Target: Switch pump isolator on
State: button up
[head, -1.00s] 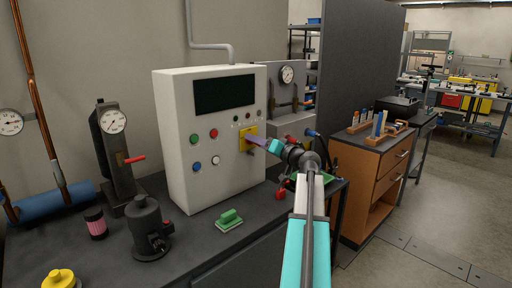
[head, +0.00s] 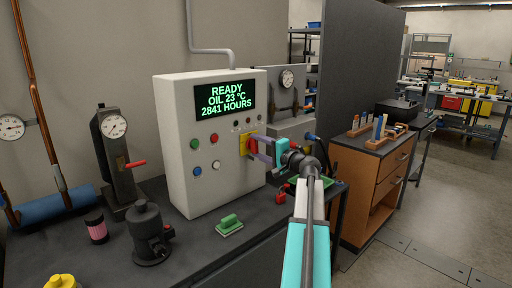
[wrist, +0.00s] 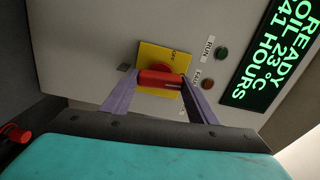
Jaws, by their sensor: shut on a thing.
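The pump isolator is a red rotary handle (wrist: 160,79) on a yellow plate (wrist: 150,54), on the front of a white control cabinet (head: 182,125). My gripper (head: 251,145) reaches it from the right in the head view. In the wrist view my gripper (wrist: 157,82) has a finger at each end of the handle and is shut on it. The handle lies roughly level across the plate in that view. The cabinet's display (head: 225,98) is lit green and reads READY, OIL 23 °C, 2841 HOURS.
Buttons and small lamps sit beside the isolator. A wooden drawer cabinet (head: 362,170) stands to the right, with open floor beyond.

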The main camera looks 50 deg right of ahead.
jog(key=shift+r+m, duration=0.25)
jog(key=shift+m, duration=0.35)
jog(key=o, duration=1)
jog(key=shift+w+f, duration=0.1)
jog(key=shift+o, duration=0.2)
jog(key=shift+f, duration=0.1)
jog(key=s+b, duration=0.1)
jog(key=s, duration=1.3)
jog(key=shift+a+b, duration=0.4)
jog(key=shift+a, duration=0.05)
